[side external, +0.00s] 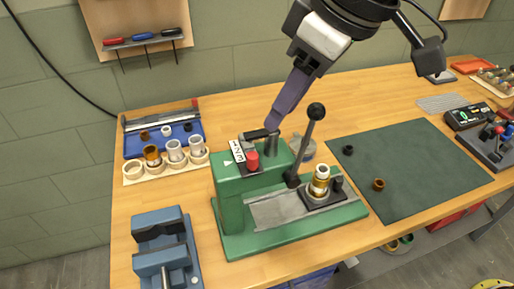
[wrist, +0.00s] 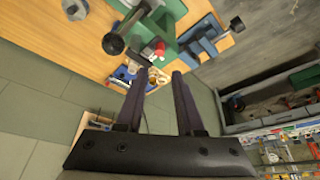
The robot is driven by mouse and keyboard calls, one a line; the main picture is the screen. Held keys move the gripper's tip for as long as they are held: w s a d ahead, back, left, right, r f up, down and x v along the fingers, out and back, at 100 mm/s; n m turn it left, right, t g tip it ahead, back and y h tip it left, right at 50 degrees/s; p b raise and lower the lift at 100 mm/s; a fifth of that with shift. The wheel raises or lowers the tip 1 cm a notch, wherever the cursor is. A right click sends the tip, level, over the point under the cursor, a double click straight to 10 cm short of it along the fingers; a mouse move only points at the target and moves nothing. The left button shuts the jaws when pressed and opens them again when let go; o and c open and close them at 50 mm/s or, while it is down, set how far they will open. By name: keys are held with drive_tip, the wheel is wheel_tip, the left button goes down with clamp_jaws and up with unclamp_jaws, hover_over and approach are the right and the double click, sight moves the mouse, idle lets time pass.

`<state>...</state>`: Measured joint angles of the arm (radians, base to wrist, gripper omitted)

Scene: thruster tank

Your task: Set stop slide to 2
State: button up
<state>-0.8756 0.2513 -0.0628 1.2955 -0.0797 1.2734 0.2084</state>
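The green press fixture (side external: 228,200) stands on the bench with a white scale plate (side external: 238,152) numbered 1, 2, 3 on its raised block. A red knob (side external: 252,161) sits right beside the plate; it also shows in the wrist view (wrist: 159,47). I cannot tell which number the slide stands at. My gripper (side external: 273,127) points down, its tips near the black bar on top of the block; contact cannot be told. In the wrist view, its two fingers (wrist: 158,75) are spread apart with nothing between them.
A black-knobbed lever (side external: 316,112) rises just right of my gripper. A brass-and-white part (side external: 319,181) stands on the fixture's right end. A ring rack (side external: 166,167) and blue tray are left, a blue vise (side external: 161,238) front left. The green mat (side external: 420,170) is mostly clear.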

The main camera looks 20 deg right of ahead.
sight(254, 156)
drive_tip(key=x, duration=1.1)
drive_tip(key=shift+w+f, duration=0.15)
drive_tip(key=shift+f, duration=0.05)
clamp_jaws()
drive_tip(key=shift+r, duration=0.1)
idle(0.9)
